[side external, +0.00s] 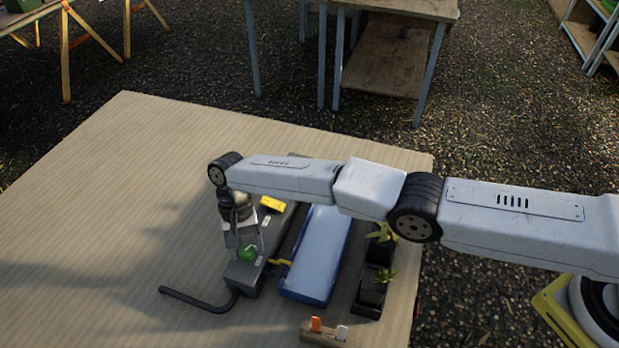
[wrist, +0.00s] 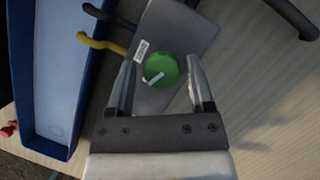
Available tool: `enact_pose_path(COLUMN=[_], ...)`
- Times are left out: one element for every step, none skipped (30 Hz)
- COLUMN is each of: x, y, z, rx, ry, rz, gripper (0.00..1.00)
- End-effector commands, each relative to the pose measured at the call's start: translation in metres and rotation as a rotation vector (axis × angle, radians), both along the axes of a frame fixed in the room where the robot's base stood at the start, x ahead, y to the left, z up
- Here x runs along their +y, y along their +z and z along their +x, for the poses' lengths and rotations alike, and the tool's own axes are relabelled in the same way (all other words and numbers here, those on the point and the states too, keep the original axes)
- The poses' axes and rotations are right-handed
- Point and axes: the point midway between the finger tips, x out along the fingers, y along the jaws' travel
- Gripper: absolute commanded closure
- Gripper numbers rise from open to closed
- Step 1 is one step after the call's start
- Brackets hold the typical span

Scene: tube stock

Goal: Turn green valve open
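The green valve (side external: 248,253) is a round knob on top of a dark grey box (side external: 243,276). In the wrist view the green valve (wrist: 161,71) carries a light bar across its face, lying at a slant, and a white label sits beside it on the grey box (wrist: 178,28). My gripper (wrist: 160,68) is over the valve, with one finger on each side of it. The fingers are apart; I cannot tell whether they touch the knob. In the side view my gripper (side external: 240,240) points down at the valve and partly hides the box.
A blue tray (side external: 316,254) lies right of the box, with a yellow hose (side external: 281,262) between. A black hose (side external: 200,302) curves out leftward. Potted plants (side external: 373,285) and a wooden block with orange and white pieces (side external: 326,335) stand farther right. The table's (side external: 100,230) left is clear.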

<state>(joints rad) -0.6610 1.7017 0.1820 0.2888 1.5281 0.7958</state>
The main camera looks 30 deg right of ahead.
Motion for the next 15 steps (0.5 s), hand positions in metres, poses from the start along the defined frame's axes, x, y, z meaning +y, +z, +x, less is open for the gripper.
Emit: enact_pose_path(x=[0.0001,0.0002,0.0003,0.0004,0.0005,0.0006,0.0007,0.0008,0.0008,0.0009,0.0009,0.0010,0.0011,0.0011,0.0013], y=[0.0000,0.0000,0.0000,0.0001,0.0000,0.0001,0.0001,0.0001,0.0001,0.0001,0.0004,0.0004,0.0008,0.0011,0.0017], z=[0.0000,-0.0001,-0.0002,-0.0002,-0.0002,-0.0003,-0.0004,-0.0004,-0.0005,-0.0004,-0.0005,-0.0004,-0.0004,-0.0003,-0.0003], rx=[0.000,0.000,0.000,0.001,0.001,0.001,0.001,0.001,0.001,0.001,0.001,0.001,0.001,0.001,0.001], ry=[0.000,0.000,0.000,0.000,0.000,0.000,0.000,0.000,0.000,0.000,0.000,0.000,0.000,0.000,0.000], rz=[0.000,0.001,0.001,0.001,0.001,0.001,0.002,0.002,0.002,0.002,0.002,0.002,0.002,0.002,0.002], gripper=[0.16,0.16,0.16,0.16,0.16,0.16,0.16,0.16,0.16,0.16,0.16,0.16,0.16,0.16,0.16])
